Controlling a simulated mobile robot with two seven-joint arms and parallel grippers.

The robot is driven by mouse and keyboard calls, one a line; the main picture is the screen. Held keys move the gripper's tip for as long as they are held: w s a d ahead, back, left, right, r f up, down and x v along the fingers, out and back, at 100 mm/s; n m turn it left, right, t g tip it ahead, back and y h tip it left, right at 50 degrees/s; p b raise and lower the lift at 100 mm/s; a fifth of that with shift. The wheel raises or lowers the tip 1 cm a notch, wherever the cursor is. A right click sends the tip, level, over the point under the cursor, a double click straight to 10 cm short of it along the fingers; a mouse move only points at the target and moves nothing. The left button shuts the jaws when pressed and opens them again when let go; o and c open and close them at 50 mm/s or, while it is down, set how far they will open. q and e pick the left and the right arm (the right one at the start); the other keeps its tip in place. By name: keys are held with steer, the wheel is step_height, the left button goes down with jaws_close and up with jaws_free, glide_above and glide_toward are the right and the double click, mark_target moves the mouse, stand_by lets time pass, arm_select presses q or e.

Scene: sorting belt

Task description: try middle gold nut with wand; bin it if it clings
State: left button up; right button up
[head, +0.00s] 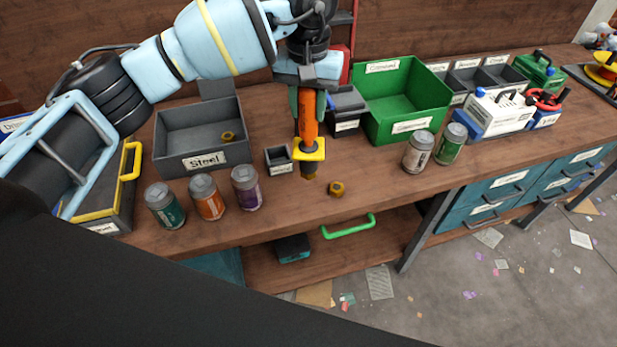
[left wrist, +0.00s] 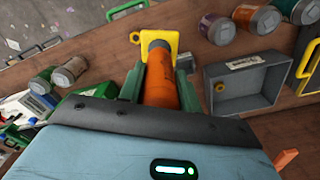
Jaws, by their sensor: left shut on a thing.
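My left gripper (head: 307,92) is shut on the orange wand (head: 308,118), which points down with a yellow collar (head: 310,150) near its lower end. A gold-brown piece (head: 308,175) shows just below the collar; I cannot tell whether it is a nut at the tip or touching it. One gold nut (head: 337,188) lies on the bench to the right of the wand, near the front edge. Another gold nut (head: 227,136) is inside the grey bin labelled Steel (head: 203,162); it also shows in the left wrist view (left wrist: 220,87). My right gripper is not in view.
Teal, orange and purple cans (head: 208,198) stand left of the wand. A small grey box (head: 278,160) is close beside it. A green bin (head: 407,100) and two cans (head: 418,152) stand right. The bench front between the nut and those cans is clear.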

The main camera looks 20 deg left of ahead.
arm_select(q)
steer(key=shift+r, duration=1.95)
steer(key=shift+r+p, duration=0.35)
steer(key=shift+r, duration=3.8)
steer(key=shift+r+p, duration=0.35)
steer(key=shift+r, duration=2.55)
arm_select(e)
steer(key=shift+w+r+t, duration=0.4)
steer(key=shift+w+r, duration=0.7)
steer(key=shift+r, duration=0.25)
